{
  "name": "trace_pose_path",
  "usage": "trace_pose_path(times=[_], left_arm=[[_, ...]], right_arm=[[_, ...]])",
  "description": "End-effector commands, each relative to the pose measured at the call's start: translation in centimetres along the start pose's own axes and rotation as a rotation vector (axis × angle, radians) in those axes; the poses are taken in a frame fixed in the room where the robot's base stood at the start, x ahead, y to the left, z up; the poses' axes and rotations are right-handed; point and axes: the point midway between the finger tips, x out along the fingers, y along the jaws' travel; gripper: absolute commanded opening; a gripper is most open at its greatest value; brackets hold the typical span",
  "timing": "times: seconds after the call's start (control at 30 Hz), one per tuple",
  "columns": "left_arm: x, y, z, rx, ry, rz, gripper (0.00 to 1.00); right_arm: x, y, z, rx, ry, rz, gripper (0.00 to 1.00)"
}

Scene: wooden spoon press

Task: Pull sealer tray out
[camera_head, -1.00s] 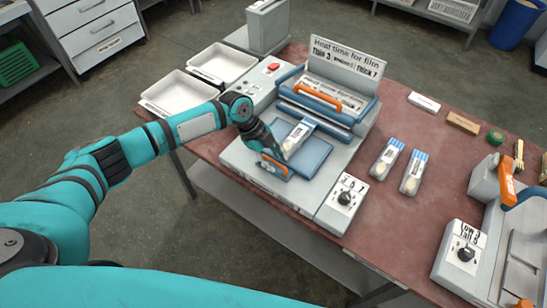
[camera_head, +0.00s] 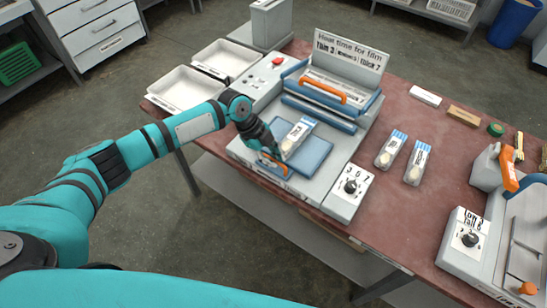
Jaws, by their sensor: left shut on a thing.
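The sealer (camera_head: 342,70) stands on the table with its upper part raised and a heat-time sign on top. Its blue tray (camera_head: 312,157) lies in front of the raised part, over the white base. A clear packet (camera_head: 297,138) with a blue-and-white end and a spoon-like thing inside lies on the tray. My left gripper (camera_head: 270,156) is shut on the tray's orange handle (camera_head: 273,166) at the front edge; its fingers partly hide the handle. My right gripper is out of view.
Two more packets (camera_head: 391,151) lie right of the sealer's dial box (camera_head: 350,188). Two white trays (camera_head: 183,90) stand behind left. Another machine (camera_head: 470,240) is at the right edge. The floor in front of the table is clear.

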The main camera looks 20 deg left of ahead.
Motion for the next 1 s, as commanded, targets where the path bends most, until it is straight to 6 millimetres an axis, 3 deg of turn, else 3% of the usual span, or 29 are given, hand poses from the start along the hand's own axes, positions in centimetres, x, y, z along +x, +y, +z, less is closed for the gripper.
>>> trace_pose_path(times=[0.13, 0.23, 0.27, 0.4, 0.57, 0.77, 1.0], left_arm=[[0.0, 0.8, 0.0, -0.004, 0.002, 0.029, 0.0], [0.1, 0.9, 0.0, -0.005, 0.002, 0.03, 0.0], [0.1, 0.9, 0.0, -0.005, 0.001, 0.031, 0.15], [0.1, 0.8, 0.0, -0.005, 0.002, 0.029, 0.33], [0.0, 0.7, 0.0, -0.003, 0.002, 0.024, 0.34], [-0.6, 0.5, 0.0, -0.002, 0.002, 0.021, 0.34], [-4.8, 0.4, 0.1, -0.003, 0.001, 0.019, 0.34]], right_arm=[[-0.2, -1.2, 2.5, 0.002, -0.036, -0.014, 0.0], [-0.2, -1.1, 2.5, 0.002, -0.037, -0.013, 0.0], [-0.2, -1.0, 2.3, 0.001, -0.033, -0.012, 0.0], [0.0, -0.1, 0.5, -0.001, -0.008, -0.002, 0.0], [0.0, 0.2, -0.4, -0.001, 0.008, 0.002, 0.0], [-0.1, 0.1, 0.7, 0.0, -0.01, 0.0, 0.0], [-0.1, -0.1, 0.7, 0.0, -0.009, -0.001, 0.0]])
